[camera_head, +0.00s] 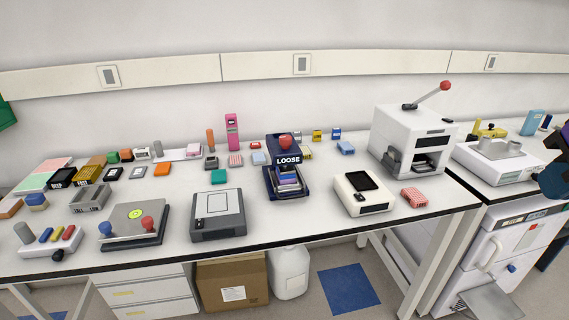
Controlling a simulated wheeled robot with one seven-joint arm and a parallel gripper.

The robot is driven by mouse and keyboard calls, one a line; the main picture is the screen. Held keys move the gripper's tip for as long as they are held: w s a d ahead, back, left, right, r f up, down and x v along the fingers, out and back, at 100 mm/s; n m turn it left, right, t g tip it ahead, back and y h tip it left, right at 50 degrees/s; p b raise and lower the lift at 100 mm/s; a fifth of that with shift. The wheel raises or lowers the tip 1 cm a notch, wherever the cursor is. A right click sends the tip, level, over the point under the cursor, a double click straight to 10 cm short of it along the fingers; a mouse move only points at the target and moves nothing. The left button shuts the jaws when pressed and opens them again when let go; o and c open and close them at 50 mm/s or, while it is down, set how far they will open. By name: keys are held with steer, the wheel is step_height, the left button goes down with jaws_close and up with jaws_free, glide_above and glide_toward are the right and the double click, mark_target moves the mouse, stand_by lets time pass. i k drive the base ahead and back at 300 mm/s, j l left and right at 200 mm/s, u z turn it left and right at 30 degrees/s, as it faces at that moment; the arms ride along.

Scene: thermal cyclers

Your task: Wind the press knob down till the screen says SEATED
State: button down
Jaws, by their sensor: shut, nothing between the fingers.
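The press (270,185) is a dark blue stand at the middle of the bench, towards the back. Its round red press knob (286,141) sits on top. The screen (288,160) just under the knob reads LOOSE in white letters on dark. A small stack of purple, white and dark layers (289,180) lies in the press below the screen.
A grey flat device (218,228) stands left of the press and a white one with a black screen (350,205) stands right. A tall white machine with a red-tipped lever (400,125) is further right. Small blocks and racks crowd the back left. Bare bench lies in front of the press.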

mark_target(286, 140)
steer(key=i+j+u, duration=0.25)
steer(key=i, duration=0.25)
steer(key=i+u, duration=0.3)
steer(key=i, duration=0.2)
